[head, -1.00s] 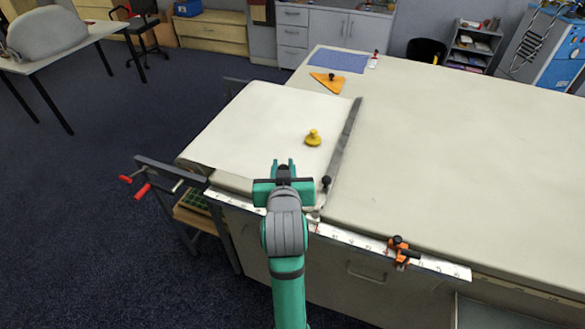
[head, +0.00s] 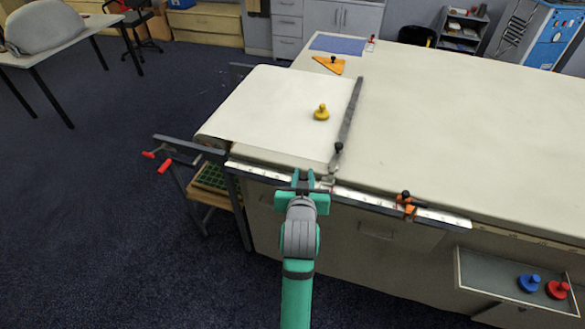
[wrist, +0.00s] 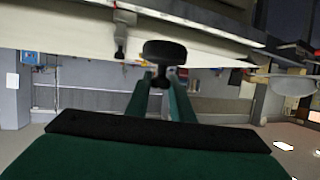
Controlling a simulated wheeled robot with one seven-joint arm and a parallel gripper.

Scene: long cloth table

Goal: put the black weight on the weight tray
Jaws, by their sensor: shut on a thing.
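A black weight (wrist: 165,51) shows in the wrist view between the fingertips of my gripper (wrist: 166,82), with its wide part just beyond the fingers. My gripper (head: 303,177) is shut on it. The weight tray (head: 487,271) appears to be the grey shelf at the lower right, below the table edge. A blue weight (head: 529,283) and a red weight (head: 557,289) stand on its right part. The gripper is well left of the tray.
A yellow weight (head: 321,112) stands on the white cloth (head: 270,105) beside a metal bar (head: 349,115) with a black knob. An orange clamp (head: 405,203) sits on the ruled front edge. A red-handled frame (head: 165,160) sticks out at left. Floor at lower left is clear.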

